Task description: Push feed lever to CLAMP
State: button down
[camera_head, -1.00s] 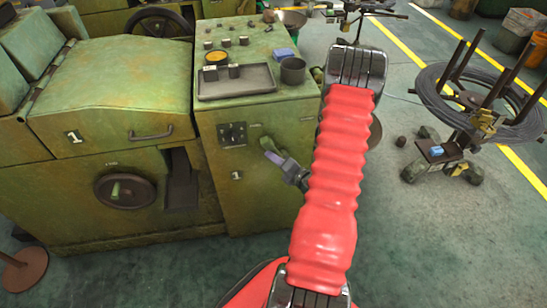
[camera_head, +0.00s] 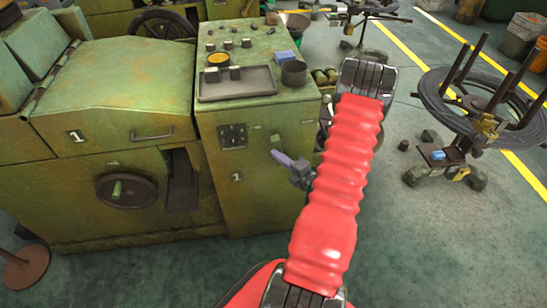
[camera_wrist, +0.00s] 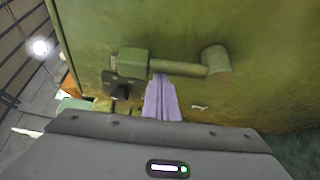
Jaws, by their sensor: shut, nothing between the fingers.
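In the wrist view, a green lever (camera_wrist: 180,68) sticks out from a green machine face. A square block is at its left end and a round knob at its right end. My gripper's pale purple fingers (camera_wrist: 161,82) are shut and empty just below the bar, near the block; I cannot tell whether they touch it. In the head view, my gripper (camera_head: 279,155) is in front of the right part of the green cabinet (camera_head: 215,180). The lever cannot be made out there. No CLAMP marking can be read.
A tray (camera_head: 237,84) and a dark cup (camera_head: 293,73) stand on the cabinet top. A round dial with a green handle (camera_head: 126,190) is on the machine front at left. A wire coil stand (camera_head: 480,110) stands at right. Open floor lies between.

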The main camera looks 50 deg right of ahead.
jog(key=shift+s+d+r+m+t, duration=0.15)
jog(key=shift+s+d+m+t, duration=0.6)
jog(key=shift+d+m, duration=0.35)
jog(key=shift+s+d+r, duration=0.1)
jog(key=shift+s+d, duration=0.05)
jog(key=shift+s, duration=0.05)
jog(key=shift+s+d+f, duration=0.25)
jog(key=shift+s+d, duration=0.35)
jog(key=shift+d, duration=0.15)
jog(key=shift+s+d+f, duration=0.2)
jog(key=shift+s+d, duration=0.4)
jog(key=shift+d, duration=0.1)
jog(key=shift+s+d+f, duration=0.1)
jog(key=shift+d+f, duration=0.05)
jog(key=shift+d, duration=0.05)
jog(key=shift+a, duration=0.1)
